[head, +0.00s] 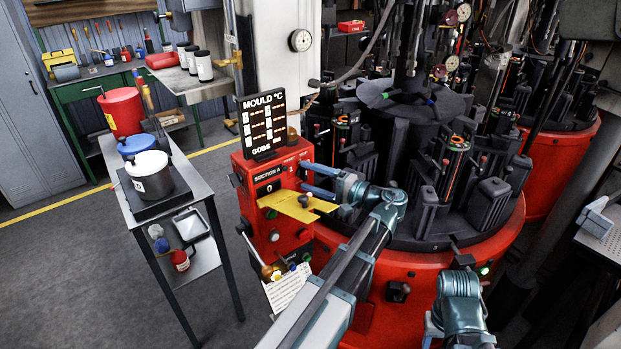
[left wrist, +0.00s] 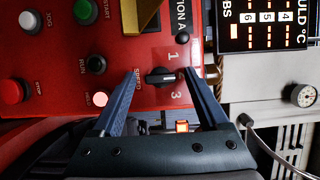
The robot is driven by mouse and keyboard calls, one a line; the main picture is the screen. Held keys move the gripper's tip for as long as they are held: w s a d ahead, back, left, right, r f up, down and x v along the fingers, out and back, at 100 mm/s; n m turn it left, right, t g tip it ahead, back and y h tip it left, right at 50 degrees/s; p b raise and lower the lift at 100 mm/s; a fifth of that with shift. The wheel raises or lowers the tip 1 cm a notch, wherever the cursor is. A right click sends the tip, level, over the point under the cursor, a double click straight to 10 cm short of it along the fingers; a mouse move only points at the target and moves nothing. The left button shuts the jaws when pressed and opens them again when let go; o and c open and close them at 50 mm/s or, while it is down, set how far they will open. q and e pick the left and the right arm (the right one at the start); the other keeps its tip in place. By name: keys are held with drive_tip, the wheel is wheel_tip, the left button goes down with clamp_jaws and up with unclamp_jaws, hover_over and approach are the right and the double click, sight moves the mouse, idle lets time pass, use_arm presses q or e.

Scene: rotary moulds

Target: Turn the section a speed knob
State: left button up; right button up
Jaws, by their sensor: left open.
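The red section A control panel (head: 262,215) stands left of the round machine in the head view. In the left wrist view the red panel face (left wrist: 120,50) fills the left half, turned sideways. A black knob (left wrist: 161,78) with the marks 1 and 3 beside it sits there. My left gripper (head: 303,178) is open in front of the panel's right part. In the left wrist view its fingertips stand either side of the knob; I cannot tell whether they touch it. The knob is not clear in the head view. My right arm shows at the lower right, its fingers out of view.
A yellow plate (head: 290,204) juts from the panel below my left fingers. The mould temperature display (head: 265,125) stands on top of the panel. Green (left wrist: 86,12), black (left wrist: 96,65) and red (left wrist: 12,91) buttons are nearby. The round machine's red base (head: 400,268) lies to the right.

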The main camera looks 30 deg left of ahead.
use_arm(q)
drive_tip(key=d, duration=1.3)
drive_tip(key=shift+d, duration=0.35)
drive_tip(key=s+a+f+m+h, duration=0.1)
drive_tip(key=s+f+h, duration=0.4)
drive_tip(key=f, duration=0.5)
drive_tip(key=s+f+h, duration=0.4)
drive_tip(key=f+h, duration=0.3)
drive_tip(key=f, duration=0.3)
drive_tip(key=s+d+m+h+p, duration=0.1)
drive_tip(key=s+d+h, duration=0.3)
drive_tip(key=d, duration=1.3)
drive_tip(key=s+m, duration=0.1)
drive_tip(key=s, duration=0.2)
drive_tip(key=shift+s+f+m+h, duration=0.25)
drive_tip(key=shift+s+m+h, duration=0.15)
